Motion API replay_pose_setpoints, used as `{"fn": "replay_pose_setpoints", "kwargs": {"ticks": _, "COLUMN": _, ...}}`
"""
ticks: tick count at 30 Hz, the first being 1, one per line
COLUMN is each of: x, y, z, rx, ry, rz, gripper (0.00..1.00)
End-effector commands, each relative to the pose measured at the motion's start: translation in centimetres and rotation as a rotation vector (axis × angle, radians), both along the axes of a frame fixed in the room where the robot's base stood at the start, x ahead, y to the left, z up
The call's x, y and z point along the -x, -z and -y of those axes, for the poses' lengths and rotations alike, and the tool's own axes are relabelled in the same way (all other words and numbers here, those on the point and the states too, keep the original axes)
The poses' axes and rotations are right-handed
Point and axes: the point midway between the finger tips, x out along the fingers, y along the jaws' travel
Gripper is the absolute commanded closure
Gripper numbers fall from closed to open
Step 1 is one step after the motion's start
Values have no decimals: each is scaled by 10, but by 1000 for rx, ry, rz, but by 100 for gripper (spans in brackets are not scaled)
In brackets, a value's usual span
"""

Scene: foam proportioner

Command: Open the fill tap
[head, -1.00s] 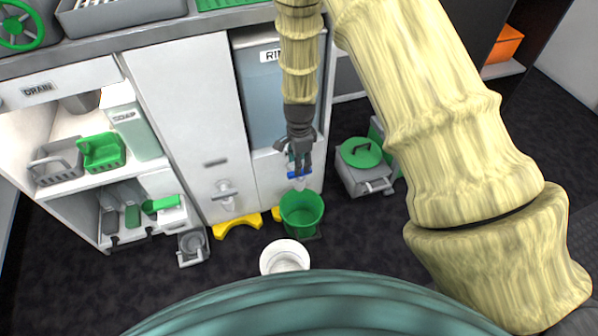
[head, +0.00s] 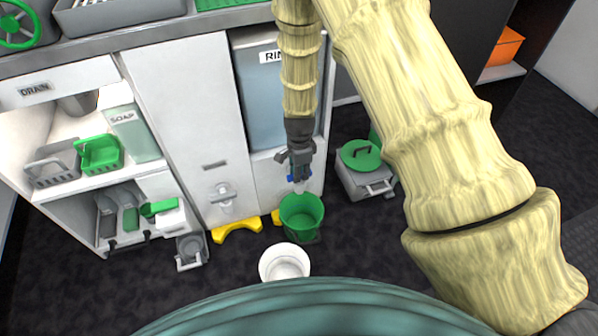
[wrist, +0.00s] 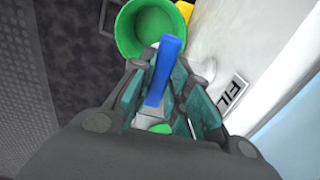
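The fill tap's blue lever (wrist: 170,52) lies between my gripper's fingers in the wrist view. In the head view only small blue ends of the lever (head: 290,178) show beside the fingers, low on the white front panel. My gripper (head: 298,171) is at the tap, pointing down at it. In the wrist view its teal-padded fingers (wrist: 160,82) stand apart on both sides of the lever, and narrow gaps seem to show. Firm contact cannot be made out. A label reading "FIL" (wrist: 233,98) is on the panel beside it. The tap body is mostly hidden.
A green bucket (head: 301,213) stands under the tap, with a white bowl (head: 284,264) in front. A second tap with a grey handle (head: 222,194) is to the left. A grey box with a green lid (head: 362,160) stands to the right.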

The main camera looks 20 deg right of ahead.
Motion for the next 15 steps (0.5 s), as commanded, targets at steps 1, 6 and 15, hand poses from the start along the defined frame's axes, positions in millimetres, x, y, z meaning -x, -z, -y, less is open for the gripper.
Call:
{"fn": "replay_pose_setpoints", "kwargs": {"ticks": 1, "x": 0, "y": 0, "z": 0, "rx": 0, "ry": 0, "rz": 0, "gripper": 100}}
{"fn": "replay_pose_setpoints", "kwargs": {"ticks": 6, "x": 0, "y": -1, "z": 0, "rx": 0, "ry": -10, "rz": 0, "gripper": 100}}
{"fn": "replay_pose_setpoints", "kwargs": {"ticks": 15, "x": 1, "y": -5, "z": 0, "rx": 0, "ry": -131, "rz": -2, "gripper": 100}}
